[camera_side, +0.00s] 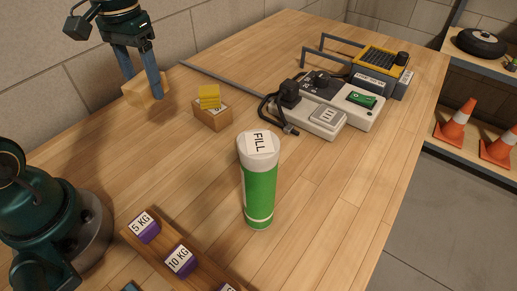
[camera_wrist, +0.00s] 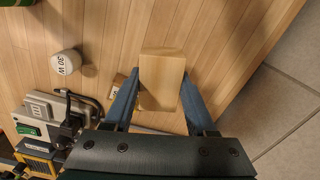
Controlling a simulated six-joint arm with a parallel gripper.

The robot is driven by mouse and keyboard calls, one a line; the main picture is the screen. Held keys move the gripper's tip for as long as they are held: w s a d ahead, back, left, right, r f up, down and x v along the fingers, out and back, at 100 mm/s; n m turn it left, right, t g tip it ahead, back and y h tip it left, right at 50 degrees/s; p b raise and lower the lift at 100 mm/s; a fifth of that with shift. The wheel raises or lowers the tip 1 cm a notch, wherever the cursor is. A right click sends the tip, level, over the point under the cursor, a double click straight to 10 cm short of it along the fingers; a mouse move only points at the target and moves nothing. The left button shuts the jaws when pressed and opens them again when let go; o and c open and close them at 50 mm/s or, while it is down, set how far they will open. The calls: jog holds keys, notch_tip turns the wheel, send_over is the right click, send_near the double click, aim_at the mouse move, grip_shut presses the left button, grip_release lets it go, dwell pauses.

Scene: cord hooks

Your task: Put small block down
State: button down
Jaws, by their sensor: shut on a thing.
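A plain, pale wooden block (camera_side: 139,94) is between the blue fingers of my gripper (camera_side: 145,88), at the far left of the bench near the wall. In the wrist view the block (camera_wrist: 161,72) fills the space between the two fingers of my gripper (camera_wrist: 163,84), which are shut on it. The block is at or close to the bench top; I cannot tell whether it touches the wood. The nearer finger hides part of it in the side view.
A small wooden box (camera_side: 212,119) with a yellow piece (camera_side: 209,97) on top stands to the right. A green-and-white cylinder (camera_side: 259,190) stands mid-bench. Labelled weights (camera_side: 180,261) sit in a rack in front. Switch units with a cable (camera_side: 318,118) lie farther right.

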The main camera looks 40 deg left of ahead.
jog(key=w+d+m, duration=0.4)
jog(key=d+m, duration=0.1)
jog(key=d, duration=0.7)
jog(key=w+d+m, duration=0.3)
jog(key=d+m, duration=0.1)
jog(key=d, duration=0.8)
jog(key=m, duration=1.2)
send_over(300, 290)
notch_tip(300, 290, down, 2)
notch_tip(300, 290, down, 10)
jog(key=shift+r, duration=0.1)
jog(key=shift+c, duration=1)
grip_release()
